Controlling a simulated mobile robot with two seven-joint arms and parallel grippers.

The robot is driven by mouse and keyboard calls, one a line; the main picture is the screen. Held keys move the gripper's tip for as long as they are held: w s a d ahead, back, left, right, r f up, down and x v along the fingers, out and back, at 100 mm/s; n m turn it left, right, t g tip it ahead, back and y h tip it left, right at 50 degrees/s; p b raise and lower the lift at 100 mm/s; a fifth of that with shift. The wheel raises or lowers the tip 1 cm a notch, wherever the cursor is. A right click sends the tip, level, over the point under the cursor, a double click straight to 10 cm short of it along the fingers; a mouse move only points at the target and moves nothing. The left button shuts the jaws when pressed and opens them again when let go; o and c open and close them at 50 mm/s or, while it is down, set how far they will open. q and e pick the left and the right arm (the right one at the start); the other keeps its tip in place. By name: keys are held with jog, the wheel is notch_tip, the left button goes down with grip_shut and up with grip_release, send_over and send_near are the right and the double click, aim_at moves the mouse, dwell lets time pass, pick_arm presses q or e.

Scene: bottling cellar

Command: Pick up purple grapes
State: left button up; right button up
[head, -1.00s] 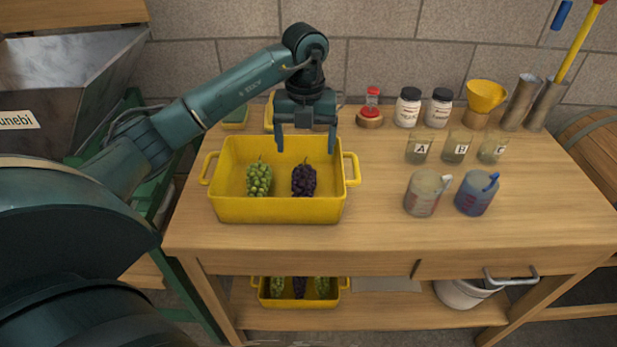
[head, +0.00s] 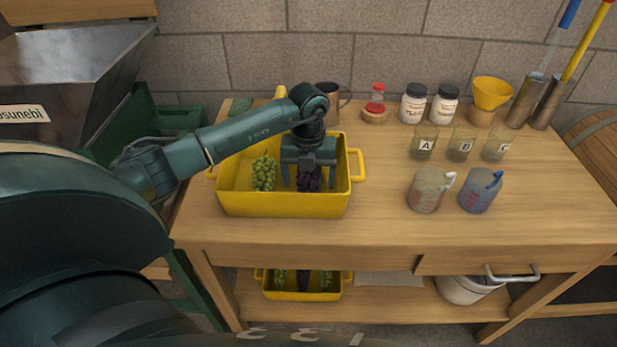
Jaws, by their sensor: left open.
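The purple grapes (head: 309,182) lie in the yellow crate (head: 283,205) on the wooden table, right of the green grapes (head: 264,172). My left gripper (head: 309,181) points down into the crate, with its open fingers on either side of the purple grapes. The gripper body hides the upper part of the bunch. I cannot tell whether the fingers touch the grapes. My right gripper does not show.
Beakers A, B and C (head: 460,146) stand right of the crate, with two jugs (head: 427,190) in front of them. White jars (head: 414,103) and a yellow funnel (head: 491,97) stand behind. A second yellow crate (head: 300,295) with grapes is on the lower shelf.

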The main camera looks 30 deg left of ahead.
pick_arm(q)
jog(key=c, duration=0.8)
jog(key=shift+r, duration=0.1)
jog(key=shift+c, duration=0.2)
